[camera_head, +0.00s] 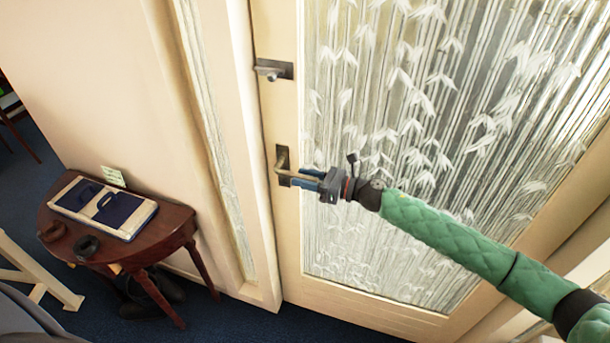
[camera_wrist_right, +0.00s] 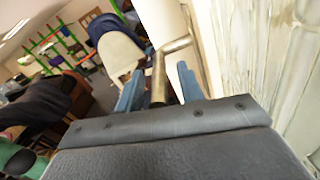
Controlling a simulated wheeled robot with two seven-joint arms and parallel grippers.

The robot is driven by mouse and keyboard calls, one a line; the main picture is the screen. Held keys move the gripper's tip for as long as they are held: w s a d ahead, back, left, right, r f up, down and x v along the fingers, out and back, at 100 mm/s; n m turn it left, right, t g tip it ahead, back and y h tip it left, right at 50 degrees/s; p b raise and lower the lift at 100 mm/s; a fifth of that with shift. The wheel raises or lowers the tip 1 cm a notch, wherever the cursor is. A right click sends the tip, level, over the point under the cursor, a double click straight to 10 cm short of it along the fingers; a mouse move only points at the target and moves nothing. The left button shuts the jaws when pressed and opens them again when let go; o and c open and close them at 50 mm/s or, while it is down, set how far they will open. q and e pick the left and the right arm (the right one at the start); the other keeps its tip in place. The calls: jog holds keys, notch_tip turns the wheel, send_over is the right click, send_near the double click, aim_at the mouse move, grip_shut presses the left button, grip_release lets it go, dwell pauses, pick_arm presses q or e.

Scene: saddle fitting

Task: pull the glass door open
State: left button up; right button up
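The glass door (camera_head: 420,120) has a cream frame and a pane etched with bamboo leaves. It appears closed against its frame in the head view. Its metal lever handle (camera_head: 282,160) is on the door's left edge and also shows in the right wrist view (camera_wrist_right: 175,46). My right gripper (camera_head: 301,179) is at the handle, its blue fingers pointing left. In the wrist view the fingers (camera_wrist_right: 160,86) stand apart, one on each side of the lever, with gaps visible. My left gripper is not in view.
A metal latch (camera_head: 273,69) sits higher on the door. A dark wooden side table (camera_head: 172,230) with a blue-and-white case (camera_head: 103,206) and dark rings stands left of the door. Blue carpet (camera_head: 245,318) is bare in front of the door.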

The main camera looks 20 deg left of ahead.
grip_shut()
dwell(0.4)
